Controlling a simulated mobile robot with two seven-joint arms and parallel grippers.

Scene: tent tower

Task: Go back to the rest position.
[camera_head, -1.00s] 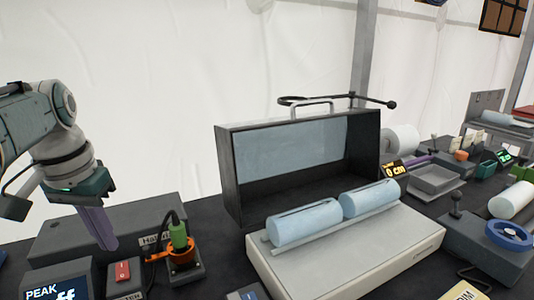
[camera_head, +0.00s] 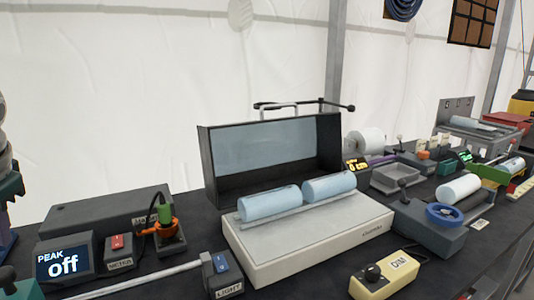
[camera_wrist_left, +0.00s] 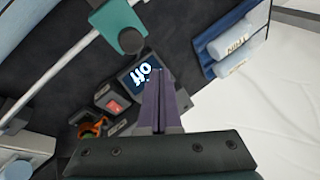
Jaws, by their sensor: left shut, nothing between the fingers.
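My left gripper (camera_wrist_left: 159,74) shows in the left wrist view with its two purple fingers together and nothing between them. It hangs above the dark table near the peak display, which reads "off" (camera_wrist_left: 145,73). My right arm and gripper are not in view.
White tent wall stands behind.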

